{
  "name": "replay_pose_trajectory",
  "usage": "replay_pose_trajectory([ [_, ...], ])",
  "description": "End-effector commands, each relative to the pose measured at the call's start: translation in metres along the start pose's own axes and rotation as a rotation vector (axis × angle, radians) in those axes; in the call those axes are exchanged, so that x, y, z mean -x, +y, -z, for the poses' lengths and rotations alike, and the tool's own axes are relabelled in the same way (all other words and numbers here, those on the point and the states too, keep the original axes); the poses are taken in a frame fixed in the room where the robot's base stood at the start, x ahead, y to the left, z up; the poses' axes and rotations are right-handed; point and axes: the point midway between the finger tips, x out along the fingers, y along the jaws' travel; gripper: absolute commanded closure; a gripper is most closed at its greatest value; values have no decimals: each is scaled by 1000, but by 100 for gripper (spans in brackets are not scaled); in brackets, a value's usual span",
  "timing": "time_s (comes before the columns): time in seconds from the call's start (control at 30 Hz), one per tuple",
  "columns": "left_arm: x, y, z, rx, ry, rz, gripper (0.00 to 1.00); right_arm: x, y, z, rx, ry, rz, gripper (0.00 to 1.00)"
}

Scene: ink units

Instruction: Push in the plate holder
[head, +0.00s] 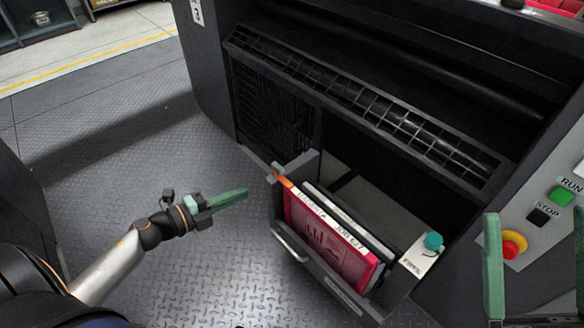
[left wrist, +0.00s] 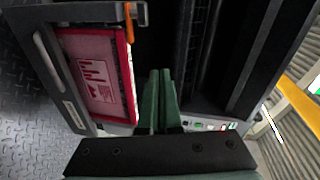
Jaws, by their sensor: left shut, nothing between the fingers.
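The plate holder (head: 320,276) is a dark tilted-out tray with a handle (head: 291,243), sticking out from the front of the ink unit (head: 215,70). It holds a red plate (head: 325,243) and other thin upright plates behind it. In the left wrist view the holder (left wrist: 47,60) and red plate (left wrist: 97,80) are at the left. My left gripper (head: 245,193) has green fingers, shut and empty, left of the holder and apart from it. Its fingers also show in the left wrist view (left wrist: 158,72). My right gripper (head: 536,212) is at the right edge, fingers spread apart.
A teal knob (head: 433,241) on a white labelled plate stands right of the holder. Green RUN (head: 561,196) and black STOP (head: 542,215) buttons and a red emergency knob (head: 513,244) are on the right panel. The patterned metal floor (head: 110,150) left of the unit is clear.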

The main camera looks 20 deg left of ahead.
Motion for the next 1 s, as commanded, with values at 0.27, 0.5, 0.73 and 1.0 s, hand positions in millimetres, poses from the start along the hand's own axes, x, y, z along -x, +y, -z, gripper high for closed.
replay_pose_trajectory([
  [0.27, 23, 22, -59, -107, -92, -130, 100, -5, 3, 8, -6, 11, 1, 15],
  [0.5, -11, 28, -62, -107, -90, -126, 100, 3, -1, -2, -14, 4, 0, 15],
  [0.73, -55, 34, -65, -105, -90, -125, 100, 13, -8, -14, -7, -7, 8, 15],
  [1.0, -96, 30, -68, -107, -90, -125, 100, 21, -14, -23, 2, -13, 16, 15],
])
